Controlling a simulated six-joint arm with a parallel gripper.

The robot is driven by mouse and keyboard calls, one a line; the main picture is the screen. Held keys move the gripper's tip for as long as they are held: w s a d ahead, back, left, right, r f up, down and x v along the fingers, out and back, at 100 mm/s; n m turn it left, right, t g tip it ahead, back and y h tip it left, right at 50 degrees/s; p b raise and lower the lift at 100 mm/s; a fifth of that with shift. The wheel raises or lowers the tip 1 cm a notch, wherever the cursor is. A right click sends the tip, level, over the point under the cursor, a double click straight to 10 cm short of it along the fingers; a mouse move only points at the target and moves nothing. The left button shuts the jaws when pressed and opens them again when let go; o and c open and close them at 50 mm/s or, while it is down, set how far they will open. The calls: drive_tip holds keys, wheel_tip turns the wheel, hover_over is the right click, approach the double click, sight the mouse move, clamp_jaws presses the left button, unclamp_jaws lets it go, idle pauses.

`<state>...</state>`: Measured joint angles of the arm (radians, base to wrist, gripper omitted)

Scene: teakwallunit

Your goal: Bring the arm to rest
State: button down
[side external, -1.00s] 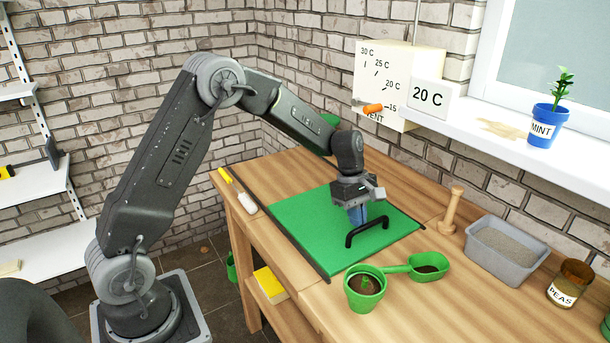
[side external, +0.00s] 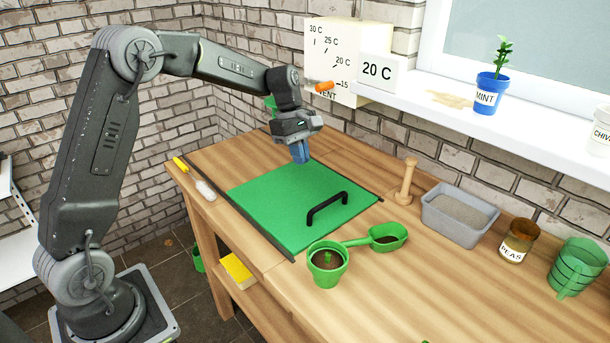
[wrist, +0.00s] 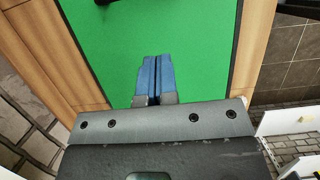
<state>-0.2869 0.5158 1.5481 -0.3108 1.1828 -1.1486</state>
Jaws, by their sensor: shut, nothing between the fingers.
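My gripper (side external: 301,153) hangs above the back part of the green panel (side external: 270,215) on the wooden bench, pointing down. Its blue fingers are shut together with nothing between them, as the wrist view (wrist: 156,78) also shows. The black handle (side external: 327,207) stands on the panel, nearer the front right and apart from the gripper. In the wrist view the green panel (wrist: 205,45) fills the space beyond the fingers.
A green pot (side external: 326,265), a green scoop (side external: 388,237), a wooden dibber (side external: 406,180), a grey tray (side external: 430,212) and a peas jar (side external: 517,240) stand to the right. A vent box (side external: 345,40) with an orange lever (side external: 325,86) is on the wall behind. A mint pot (side external: 487,95) stands on the sill.

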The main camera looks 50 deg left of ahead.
drive_tip(key=s+d+r+m+t+y, duration=0.1)
drive_tip(key=s+d+r+m, duration=0.2)
drive_tip(key=s+r+m, duration=0.3)
drive_tip(key=s+d+r+m+t+y, duration=0.1)
drive_tip(key=s+d+r+m+t, duration=0.15)
drive_tip(key=s+r, duration=0.4)
drive_tip(key=s+d+f+m+t, duration=0.1)
drive_tip(key=s+f+m, duration=0.1)
drive_tip(key=s+m, duration=0.2)
drive_tip(key=s+d+f+m+t+y, duration=0.1)
drive_tip(key=s+m, duration=0.4)
drive_tip(key=s, duration=0.6)
drive_tip(key=shift+d+f, duration=0.5)
drive_tip(key=shift+d, duration=0.3)
drive_tip(key=shift+m, duration=0.25)
